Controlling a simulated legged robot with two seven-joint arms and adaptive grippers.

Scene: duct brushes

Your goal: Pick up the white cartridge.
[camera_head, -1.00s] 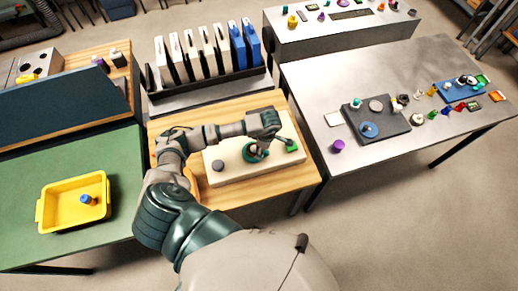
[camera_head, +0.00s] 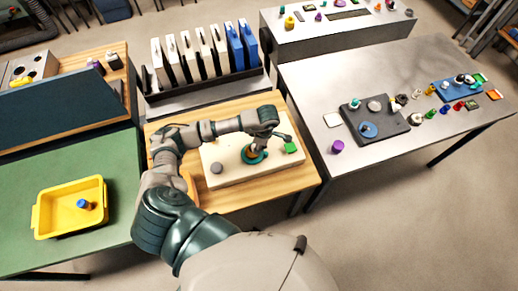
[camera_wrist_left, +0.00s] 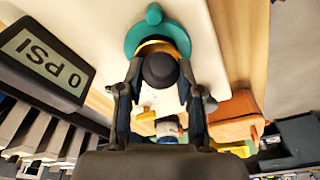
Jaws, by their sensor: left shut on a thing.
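My left gripper (camera_head: 258,147) is over the cream board (camera_head: 225,178) on the wooden table. In the left wrist view its fingers (camera_wrist_left: 161,92) are shut on a dark round-topped piece (camera_wrist_left: 160,70). That piece stands at a teal ring (camera_head: 254,156) with an orange inner band. The ring also shows in the wrist view (camera_wrist_left: 135,38). Whether the held piece has a white body, or is free of the ring, I cannot tell. Several white cartridges (camera_head: 188,58) stand upright in a dark rack behind the board, with blue ones beside them. My right gripper is not in view.
A gauge reading 0 PSI (camera_wrist_left: 45,62) sits close to the gripper on the board. A grey disc (camera_head: 216,168) is at the board's left. A yellow tray (camera_head: 70,228) holding a blue piece is on the green table. A metal table (camera_head: 390,75) stands right.

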